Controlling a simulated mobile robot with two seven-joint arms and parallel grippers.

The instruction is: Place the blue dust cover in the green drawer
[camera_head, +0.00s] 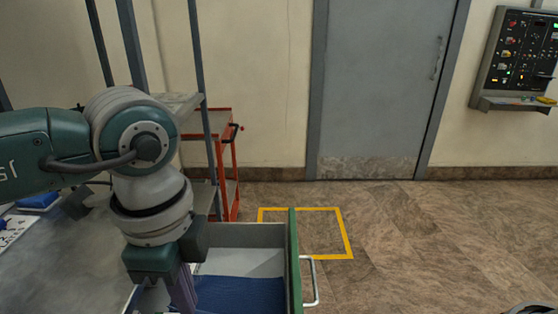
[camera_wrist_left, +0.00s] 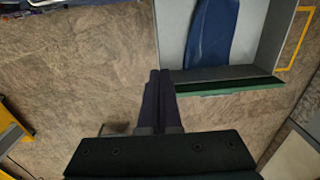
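The green drawer (camera_head: 294,262) is pulled open, with its green front and silver handle (camera_head: 312,282) at the right of the head view. The blue dust cover (camera_head: 240,294) lies spread on the drawer's pale floor. In the left wrist view the dust cover (camera_wrist_left: 212,38) lies inside the grey drawer walls, and the green front edge (camera_wrist_left: 230,89) shows. My left gripper (camera_wrist_left: 159,72) has its dark fingers together with nothing visible between them, apart from the dust cover. In the head view its fingertips are cut off at the bottom edge. My right gripper is not seen.
A grey worktop (camera_head: 75,262) lies left of the drawer, with a blue item (camera_head: 38,200) on it. A red cart (camera_head: 228,165) stands behind. A yellow floor outline (camera_head: 345,232) and open floor lie right, before a grey door (camera_head: 385,85). A control panel (camera_head: 520,55) hangs far right.

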